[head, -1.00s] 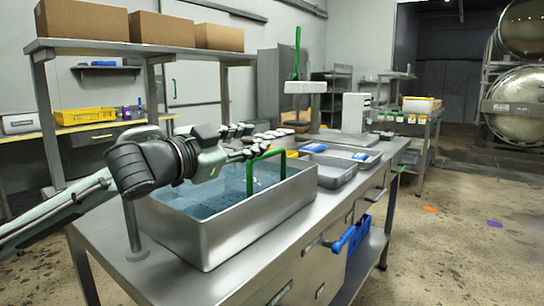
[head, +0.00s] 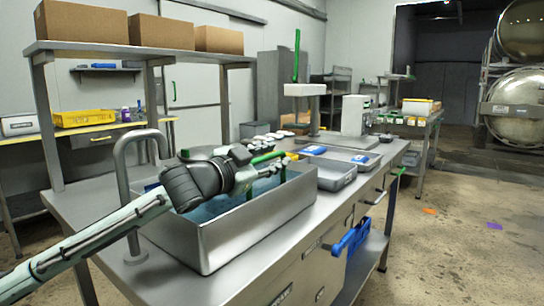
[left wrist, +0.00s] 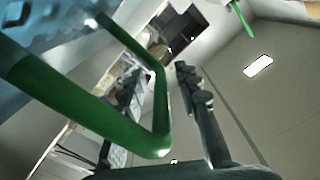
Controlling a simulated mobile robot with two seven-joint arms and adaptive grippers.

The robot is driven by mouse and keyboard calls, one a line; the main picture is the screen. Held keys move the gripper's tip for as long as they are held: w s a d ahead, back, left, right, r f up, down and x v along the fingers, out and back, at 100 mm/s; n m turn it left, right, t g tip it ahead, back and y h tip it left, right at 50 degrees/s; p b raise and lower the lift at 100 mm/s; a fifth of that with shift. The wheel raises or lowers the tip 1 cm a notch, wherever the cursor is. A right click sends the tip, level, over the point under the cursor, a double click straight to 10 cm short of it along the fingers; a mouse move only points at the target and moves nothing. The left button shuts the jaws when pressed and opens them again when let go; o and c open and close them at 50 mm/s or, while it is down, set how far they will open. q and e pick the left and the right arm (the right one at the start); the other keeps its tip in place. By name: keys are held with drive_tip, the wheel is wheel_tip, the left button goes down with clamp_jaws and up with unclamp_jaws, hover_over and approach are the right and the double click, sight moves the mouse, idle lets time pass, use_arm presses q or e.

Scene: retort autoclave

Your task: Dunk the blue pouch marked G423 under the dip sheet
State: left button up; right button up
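The metal basin (head: 250,228) of blue water stands on the steel counter. A green handle (head: 255,190) rises from it, partly hidden behind my left gripper (head: 278,166). In the left wrist view the bent green handle (left wrist: 160,110) passes close in front of and between the fingers of my left gripper (left wrist: 163,100), which are spread apart. I cannot tell whether they touch it. The dip sheet is not clearly seen. One blue pouch (head: 313,150) lies at the grey tray behind the basin, another blue item (head: 361,158) in the tray beside it. No marking is readable. My right gripper is out of view.
A curved grey tap (head: 124,185) stands at the basin's left. A scale-like stand (head: 305,90) with a green upright is behind the trays. A shelf with cartons (head: 170,33) is above at left.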

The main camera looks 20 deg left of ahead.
use_arm(q)
clamp_jaws()
idle(0.4)
